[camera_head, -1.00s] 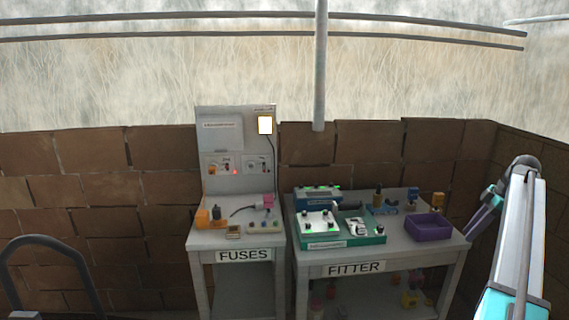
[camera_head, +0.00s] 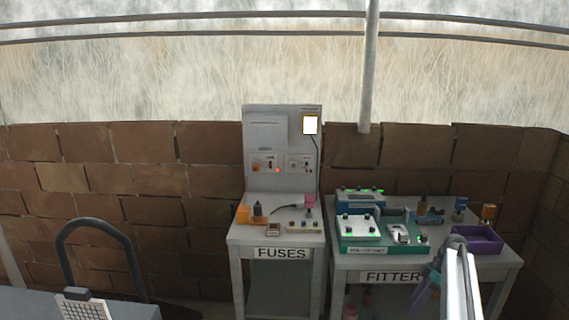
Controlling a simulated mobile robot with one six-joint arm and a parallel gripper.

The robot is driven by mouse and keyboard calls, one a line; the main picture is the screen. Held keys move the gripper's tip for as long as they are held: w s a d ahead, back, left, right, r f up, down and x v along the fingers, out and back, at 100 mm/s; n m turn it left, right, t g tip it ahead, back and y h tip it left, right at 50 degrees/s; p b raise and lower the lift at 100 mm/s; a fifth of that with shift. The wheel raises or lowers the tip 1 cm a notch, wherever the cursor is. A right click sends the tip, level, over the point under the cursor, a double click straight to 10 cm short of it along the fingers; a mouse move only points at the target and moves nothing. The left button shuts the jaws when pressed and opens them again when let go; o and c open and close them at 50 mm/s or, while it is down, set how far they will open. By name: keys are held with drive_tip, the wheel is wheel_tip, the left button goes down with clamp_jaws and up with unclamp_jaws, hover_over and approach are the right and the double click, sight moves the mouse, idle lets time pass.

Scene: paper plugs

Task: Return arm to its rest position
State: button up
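My arm (camera_head: 459,286) rises from the bottom edge at the lower right. It is bent at an elbow, with a pale link in front and a teal and purple link slanting down to the left. The arm overlaps the front right part of the FITTER table (camera_head: 345,275). I cannot make out the fingers of my gripper, and nothing held can be seen.
The FUSES table (camera_head: 238,240) with its upright panel stands left of the FITTER table. A green device (camera_head: 374,247) and a purple bin (camera_head: 477,240) are on the FITTER table. A grey surface (camera_head: 135,310) with a white gridded object (camera_head: 84,308) is at the lower left.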

drive_tip(key=s+a+f+m+g+h, duration=0.1)
drive_tip(key=s+a+f+g, duration=0.1)
drive_tip(key=s+a+f, duration=0.85)
drive_tip(key=s+a+f+g, duration=0.2)
drive_tip(key=s+a+f, duration=0.5)
drive_tip(key=a+f, duration=0.6)
drive_tip(key=s+a+f+m+h, duration=0.1)
drive_tip(key=s+m, duration=0.3)
drive_tip(key=s, duration=0.4)
drive_tip(key=s+a+f+m+h, duration=0.2)
drive_tip(key=s+f+m, duration=0.2)
drive_tip(key=s, duration=0.4)
drive_tip(key=s+a+f+m+h, duration=0.1)
drive_tip(key=s+a+f+m, duration=0.1)
drive_tip(key=s, duration=0.6)
drive_tip(key=f+m, duration=0.1)
drive_tip(key=m, duration=0.1)
drive_tip(key=shift+m+h, duration=0.3)
drive_tip(key=shift+h, duration=0.1)
